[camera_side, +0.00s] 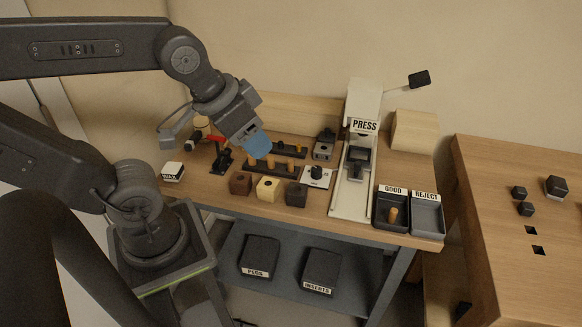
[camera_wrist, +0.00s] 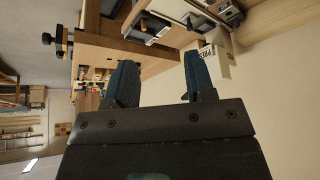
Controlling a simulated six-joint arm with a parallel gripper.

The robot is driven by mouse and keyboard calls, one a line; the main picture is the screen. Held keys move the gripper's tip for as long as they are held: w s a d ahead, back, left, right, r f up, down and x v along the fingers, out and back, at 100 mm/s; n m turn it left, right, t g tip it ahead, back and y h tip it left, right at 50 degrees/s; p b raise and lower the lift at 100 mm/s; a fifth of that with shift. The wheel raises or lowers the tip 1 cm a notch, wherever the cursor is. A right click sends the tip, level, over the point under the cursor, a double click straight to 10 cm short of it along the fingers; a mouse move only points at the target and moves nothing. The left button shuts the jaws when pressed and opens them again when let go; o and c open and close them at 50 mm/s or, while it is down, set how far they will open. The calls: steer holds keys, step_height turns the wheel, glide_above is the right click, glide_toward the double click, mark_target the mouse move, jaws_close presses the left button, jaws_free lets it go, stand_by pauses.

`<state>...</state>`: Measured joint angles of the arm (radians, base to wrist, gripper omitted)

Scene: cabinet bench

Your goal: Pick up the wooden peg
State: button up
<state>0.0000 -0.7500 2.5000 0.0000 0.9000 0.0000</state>
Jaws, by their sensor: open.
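Several wooden pegs (camera_side: 290,163) stand upright in a dark rack (camera_side: 306,170) on the bench. One more wooden peg (camera_side: 393,215) stands in the black GOOD bin (camera_side: 381,222). I cannot tell which peg is meant. My gripper (camera_side: 258,147) has blue fingers and hangs above the left part of the racks, apparently clear of the pegs. In the wrist view my gripper (camera_wrist: 160,75) has its two fingers wide apart with nothing between them. The fingers hide part of the racks in the side view.
The white press (camera_side: 350,185) stands right of the racks. The grey REJECT bin (camera_side: 428,217) is beside the GOOD bin. Brown, yellow and dark blocks (camera_side: 268,189) line the bench front. A WAX box (camera_side: 173,172) lies at the left. Bins marked PEGS (camera_side: 260,255) and INSERTS (camera_side: 320,268) are below.

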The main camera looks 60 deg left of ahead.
steer(key=m+g+y, duration=0.4)
steer(key=m+g, duration=0.1)
steer(key=m, duration=1.5)
glide_above(291, 162)
steer(key=d, duration=0.3)
steer(key=f, duration=2.2)
steer(key=shift+s+a, duration=0.1)
steer(key=shift+a, duration=0.1)
steer(key=shift+a+x, duration=0.2)
steer(key=shift+x, duration=1.25)
steer(key=shift+a+x, duration=0.15)
steer(key=shift+x, duration=1.3)
steer(key=shift+r, duration=0.15)
steer(key=shift+c, duration=0.4)
jaws_close()
